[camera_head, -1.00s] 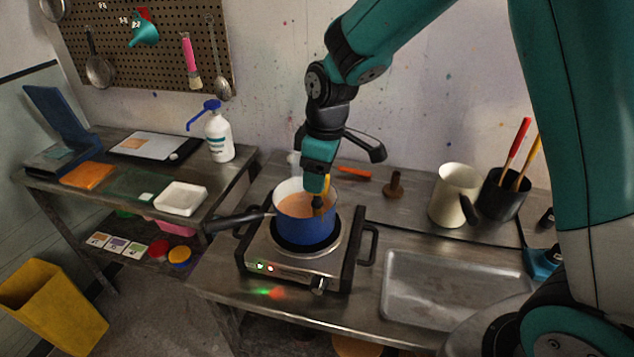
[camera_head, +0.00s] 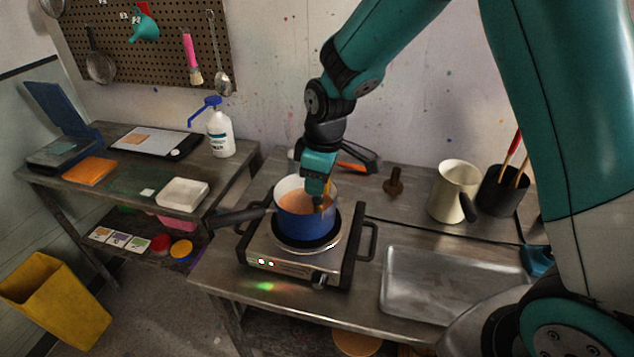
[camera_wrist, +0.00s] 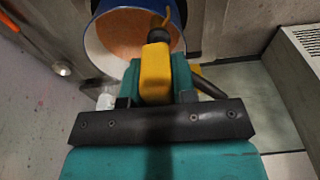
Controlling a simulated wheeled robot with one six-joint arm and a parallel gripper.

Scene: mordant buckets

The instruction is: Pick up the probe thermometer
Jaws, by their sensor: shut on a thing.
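The probe thermometer (camera_wrist: 156,72) shows as a yellow body in the wrist view, with a dark end towards the pot. My gripper (camera_head: 319,199) is shut on it, pointing down at the right side of the blue pot (camera_head: 300,228). Only a thin yellow part of the thermometer shows in the head view, beside my fingers. The pot holds an orange-brown liquid (camera_head: 296,202), which also shows in the wrist view (camera_wrist: 123,35). I cannot tell whether the probe's lower end is in the liquid.
The pot stands on a hot plate (camera_head: 285,268), its dark handle (camera_head: 238,217) pointing left. A cream jug (camera_head: 449,190) and a black holder with tools (camera_head: 500,198) stand at the right. A metal tray (camera_head: 440,285) lies in front. A white pump bottle (camera_head: 220,137) stands at left.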

